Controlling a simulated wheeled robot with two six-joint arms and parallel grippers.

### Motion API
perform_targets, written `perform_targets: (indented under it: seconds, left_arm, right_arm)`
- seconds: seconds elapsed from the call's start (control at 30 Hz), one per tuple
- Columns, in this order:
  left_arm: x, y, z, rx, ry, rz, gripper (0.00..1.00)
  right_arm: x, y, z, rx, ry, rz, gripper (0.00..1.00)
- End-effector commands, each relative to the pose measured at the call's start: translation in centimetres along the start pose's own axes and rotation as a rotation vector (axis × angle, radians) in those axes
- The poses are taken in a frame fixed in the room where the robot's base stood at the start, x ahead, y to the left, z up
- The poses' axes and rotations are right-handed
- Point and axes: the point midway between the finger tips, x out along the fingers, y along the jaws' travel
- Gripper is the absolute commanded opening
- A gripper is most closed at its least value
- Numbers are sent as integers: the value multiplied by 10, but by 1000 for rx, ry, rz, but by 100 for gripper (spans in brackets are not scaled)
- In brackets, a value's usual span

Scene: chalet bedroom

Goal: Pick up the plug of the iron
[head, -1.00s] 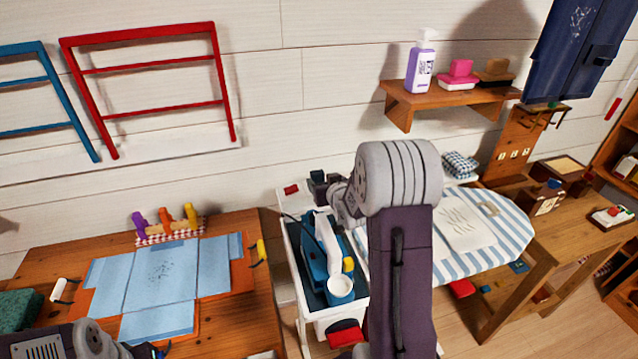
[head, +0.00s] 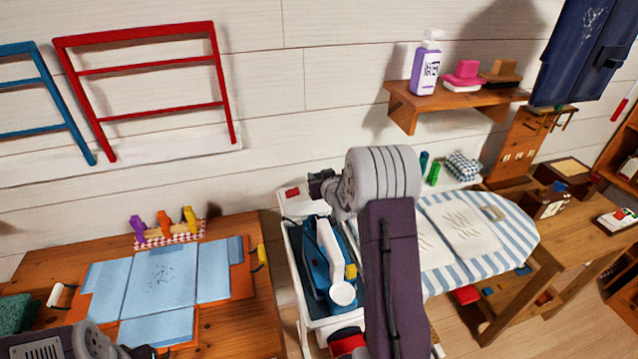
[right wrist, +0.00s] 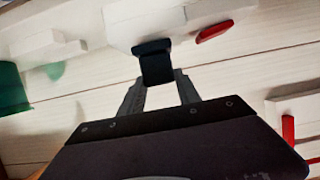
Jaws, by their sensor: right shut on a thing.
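The iron (head: 324,262), blue and white, rests in a white-rimmed stand left of my right arm in the head view. My right gripper (head: 318,185) is beyond the iron, near the wall, partly hidden by its own wrist. In the right wrist view my right gripper (right wrist: 155,84) is shut on a small dark block, the plug (right wrist: 153,62). The plug's far end overlaps a white box with a red switch (right wrist: 213,31); I cannot tell whether they touch. My left gripper (head: 140,351) is at the bottom left edge, only partly in view.
A striped ironing board (head: 500,240) stands right of my right arm. A wooden table (head: 240,310) with a blue folding board (head: 160,280) is at the left. A wall shelf (head: 455,102) holds a purple-labelled bottle (head: 425,68).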

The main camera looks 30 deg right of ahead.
Motion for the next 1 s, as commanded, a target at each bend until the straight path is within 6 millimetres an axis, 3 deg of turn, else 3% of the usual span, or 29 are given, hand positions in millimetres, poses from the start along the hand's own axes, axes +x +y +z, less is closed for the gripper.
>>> perform_targets:
  seconds: [0.17,0.4,0.8,1.0]
  left_arm:
    - [-1,0,0,0,0,0,0]
    - [-5,0,-1,0,0,0,0]
    - [-34,1,-4,0,0,0,0]
    - [-40,1,-4,0,0,0,0]
  right_arm:
    - [-2,0,-5,0,2,0,0]
    - [-17,0,-42,-1,6,1,0]
    - [-80,82,-75,2,2,6,0]
    - [-94,100,-81,1,2,2,0]
